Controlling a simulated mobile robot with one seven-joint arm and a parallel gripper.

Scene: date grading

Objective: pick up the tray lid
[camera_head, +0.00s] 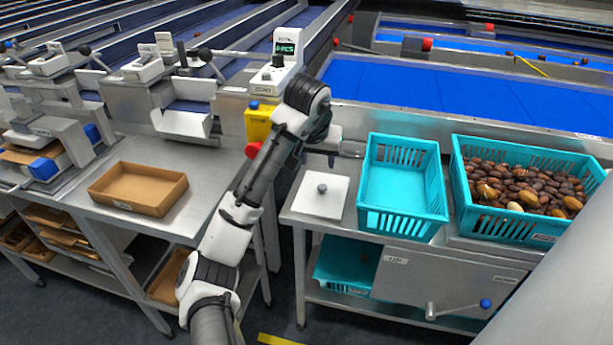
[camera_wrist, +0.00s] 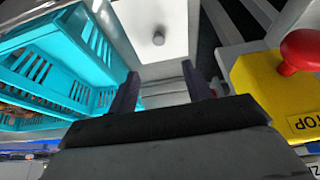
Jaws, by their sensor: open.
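The tray lid (camera_head: 320,194) is a flat white square plate with a small grey round knob (camera_head: 322,188) in its middle. It lies on the steel table, left of the empty teal crate. In the wrist view the lid (camera_wrist: 135,35) shows at the top, beyond my fingers, with its knob (camera_wrist: 158,38). My gripper (camera_head: 352,150) is past the lid's back edge in the head view, near the empty crate's back left corner. In the wrist view my gripper's two fingers (camera_wrist: 160,88) are apart with nothing between them.
The empty teal crate (camera_head: 436,190) stands right of the lid, with a teal crate of dates (camera_head: 585,170) beyond it. A yellow box with a red stop button (camera_head: 258,122) stands to the left. A shallow brown tray (camera_head: 130,203) lies on the left table.

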